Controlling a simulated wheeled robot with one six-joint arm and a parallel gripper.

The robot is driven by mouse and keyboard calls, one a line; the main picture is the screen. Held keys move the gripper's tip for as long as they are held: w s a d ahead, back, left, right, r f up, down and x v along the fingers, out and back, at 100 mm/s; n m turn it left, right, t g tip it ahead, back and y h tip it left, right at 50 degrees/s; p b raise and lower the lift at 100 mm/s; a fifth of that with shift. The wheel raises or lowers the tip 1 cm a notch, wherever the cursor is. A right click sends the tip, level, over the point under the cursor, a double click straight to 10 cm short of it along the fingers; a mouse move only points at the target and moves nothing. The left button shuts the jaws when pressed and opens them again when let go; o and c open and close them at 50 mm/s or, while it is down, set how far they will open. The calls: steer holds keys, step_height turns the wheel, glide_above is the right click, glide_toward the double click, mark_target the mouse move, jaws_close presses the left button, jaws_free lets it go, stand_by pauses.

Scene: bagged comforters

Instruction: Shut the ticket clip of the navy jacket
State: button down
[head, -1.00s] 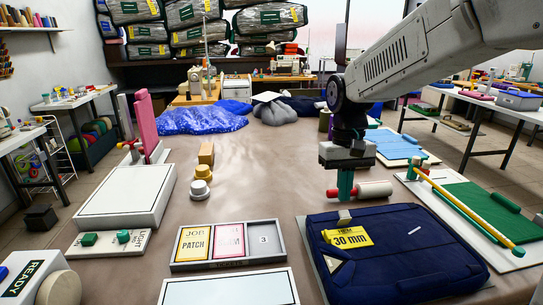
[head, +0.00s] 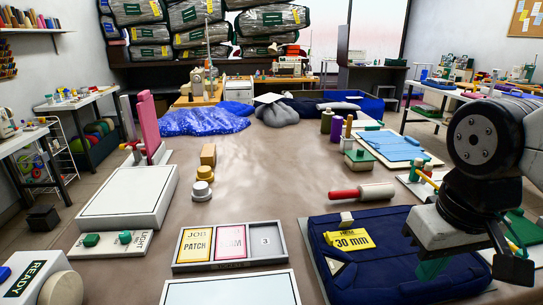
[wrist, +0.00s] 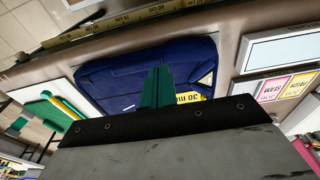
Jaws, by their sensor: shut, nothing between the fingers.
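The navy jacket (head: 385,268) lies folded on a pale board at the front right of the table. It also shows in the wrist view (wrist: 112,78). A yellow ticket (head: 349,239) reading 30 mm lies on its upper left part. A small pale clip (head: 346,218) sits at the ticket's far edge; I cannot tell whether it is open or shut. My gripper (head: 430,270) is over the jacket's right side, right of the ticket. Its green fingers are together and empty in the wrist view (wrist: 157,86), where they hide part of the ticket (wrist: 188,97) and the clip.
A red-handled roller (head: 362,192) lies just beyond the jacket. A ticket tray (head: 230,266) stands to its left. Spools (head: 336,128) and a blue folded cloth (head: 395,146) are farther back. The middle of the table is clear.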

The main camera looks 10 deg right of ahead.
stand_by(0.5)
steer(key=w+a+g, duration=0.1)
steer(key=w, duration=0.6)
steer(key=w+f+g, duration=0.1)
steer(key=w, duration=0.6)
steer(key=w+a+g, duration=0.1)
steer(key=w, duration=0.6)
steer(key=shift+w+a+f, duration=0.2)
steer(key=shift+w+a, duration=0.05)
steer(key=shift+a, duration=0.1)
steer(key=w, duration=0.1)
steer(key=w+r, duration=0.1)
steer(key=w, duration=0.2)
steer(key=shift+a+r, duration=0.2)
steer(key=shift+r, duration=0.1)
steer(key=shift+s, duration=0.1)
